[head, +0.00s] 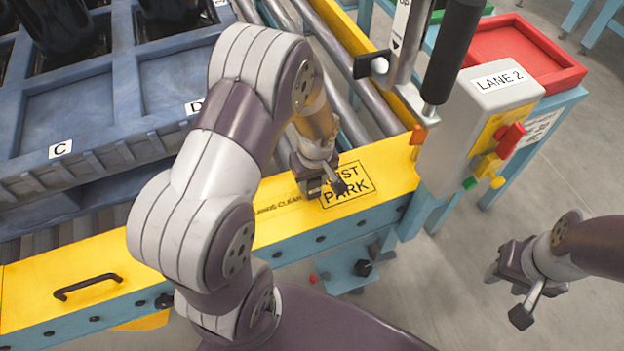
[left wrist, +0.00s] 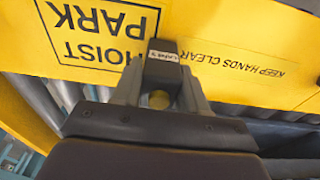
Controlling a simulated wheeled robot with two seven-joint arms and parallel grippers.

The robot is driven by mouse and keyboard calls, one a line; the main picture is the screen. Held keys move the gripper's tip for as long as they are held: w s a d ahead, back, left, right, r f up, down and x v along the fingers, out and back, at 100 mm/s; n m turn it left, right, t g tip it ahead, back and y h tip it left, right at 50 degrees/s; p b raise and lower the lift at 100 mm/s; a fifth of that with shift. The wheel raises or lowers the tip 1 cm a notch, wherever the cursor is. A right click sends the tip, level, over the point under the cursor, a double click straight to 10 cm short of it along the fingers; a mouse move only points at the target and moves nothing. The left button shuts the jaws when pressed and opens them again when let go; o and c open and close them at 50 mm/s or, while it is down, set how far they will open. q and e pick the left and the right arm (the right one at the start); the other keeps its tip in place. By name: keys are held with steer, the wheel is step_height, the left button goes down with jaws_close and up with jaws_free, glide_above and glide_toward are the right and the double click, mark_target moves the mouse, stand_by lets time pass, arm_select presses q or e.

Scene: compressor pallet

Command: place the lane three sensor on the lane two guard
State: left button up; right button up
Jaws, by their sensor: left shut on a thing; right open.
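The lane three sensor (left wrist: 163,62) is a small dark block with a white label, held between the fingers of my left gripper (left wrist: 160,88) in the left wrist view. In the head view my left gripper (head: 310,186) is over the yellow guard plate (head: 285,232), beside the HOIST PARK print. The sensor is hard to make out there, and I cannot tell whether it touches the plate. A grey box labelled LANE 2 (head: 480,105) stands at the plate's right end. My right gripper (head: 497,272) is open and empty over the floor at right.
A blue crate (head: 85,140) with lettered compartments fills the upper left. Rollers (head: 365,95) run behind the plate. A dark vertical cylinder (head: 452,50) rises beside the LANE 2 box. A red tray (head: 520,52) is at upper right. A black handle (head: 88,286) sits on the plate's left part.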

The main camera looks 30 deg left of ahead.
arm_select(q)
steer(key=shift+f, duration=0.1)
steer(key=o, duration=1.1)
steer(key=shift+r, duration=0.4)
step_height(320, 180, up, 12)
steer(key=s+d+p, duration=0.1)
steer(key=p, duration=0.3)
steer(key=s+d+m, duration=0.1)
steer(key=s+m, duration=0.1)
steer(key=m, duration=0.1)
steer(key=s+d+r+m, duration=0.1)
steer(key=s+m, duration=0.2)
steer(key=s+d+r+m+h, duration=0.1)
steer(key=s+d+m, duration=0.1)
steer(key=s+m, duration=0.1)
steer(key=shift+s+r+m+t, duration=0.1)
steer(key=shift+r+m+t, duration=0.2)
steer(key=shift+m, duration=0.3)
